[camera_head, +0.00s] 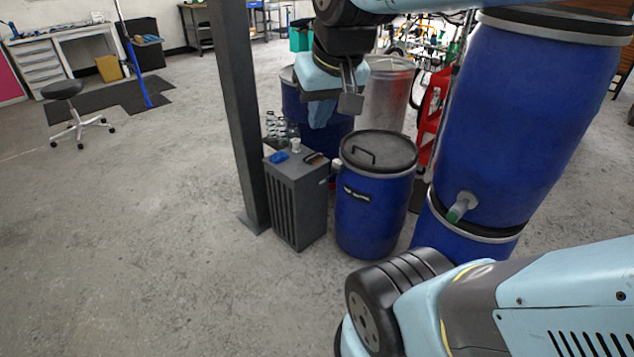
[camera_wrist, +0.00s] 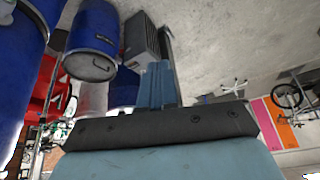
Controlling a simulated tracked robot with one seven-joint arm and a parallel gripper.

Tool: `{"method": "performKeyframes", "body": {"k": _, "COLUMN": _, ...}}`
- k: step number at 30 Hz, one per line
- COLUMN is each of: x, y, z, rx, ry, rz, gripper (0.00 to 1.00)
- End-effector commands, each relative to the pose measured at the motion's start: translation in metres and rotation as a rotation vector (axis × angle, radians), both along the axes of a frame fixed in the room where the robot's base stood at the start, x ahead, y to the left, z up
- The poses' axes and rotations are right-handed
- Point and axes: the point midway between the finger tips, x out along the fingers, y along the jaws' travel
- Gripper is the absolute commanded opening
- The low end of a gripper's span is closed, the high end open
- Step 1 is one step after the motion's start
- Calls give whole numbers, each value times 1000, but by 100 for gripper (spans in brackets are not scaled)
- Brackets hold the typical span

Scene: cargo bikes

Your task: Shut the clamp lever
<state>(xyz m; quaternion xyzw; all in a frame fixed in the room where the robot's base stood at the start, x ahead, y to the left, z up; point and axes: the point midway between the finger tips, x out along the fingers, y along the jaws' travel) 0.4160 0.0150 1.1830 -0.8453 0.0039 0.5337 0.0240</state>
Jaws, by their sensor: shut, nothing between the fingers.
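A small blue drum (camera_head: 372,220) with a grey lid stands on the floor. A dark handle (camera_head: 364,155) shows on its lid. A dark strip with pale marks (camera_head: 357,194) is on its side; I cannot tell whether it is the clamp lever or a label. A pale clamp band (camera_head: 372,172) runs around its rim. The drum also shows in the wrist view (camera_wrist: 85,38). My gripper (camera_head: 319,122) is shut and empty, pointing down above and left of the drum, apart from it. Its fingers show in the wrist view (camera_wrist: 157,72).
A grey slatted cabinet (camera_head: 297,205) with small items on top stands left of the drum, beside a dark post (camera_head: 237,110). A large blue barrel (camera_head: 530,120) with a tap (camera_head: 460,207) stands on another at right.

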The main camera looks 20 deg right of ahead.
Motion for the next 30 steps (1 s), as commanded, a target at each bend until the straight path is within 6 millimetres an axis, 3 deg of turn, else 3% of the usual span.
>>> {"method": "performKeyframes", "body": {"k": 14, "x": 126, "y": 18, "z": -2, "rx": 181, "ry": 203, "rz": -103, "gripper": 0}}
{"method": "performKeyframes", "body": {"k": 23, "x": 210, "y": 19, "z": -26, "rx": 328, "ry": 321, "rz": -171, "gripper": 0}}
{"method": "performKeyframes", "body": {"k": 30, "x": 276, "y": 14, "z": -58, "rx": 465, "ry": 410, "rz": -227, "gripper": 0}}
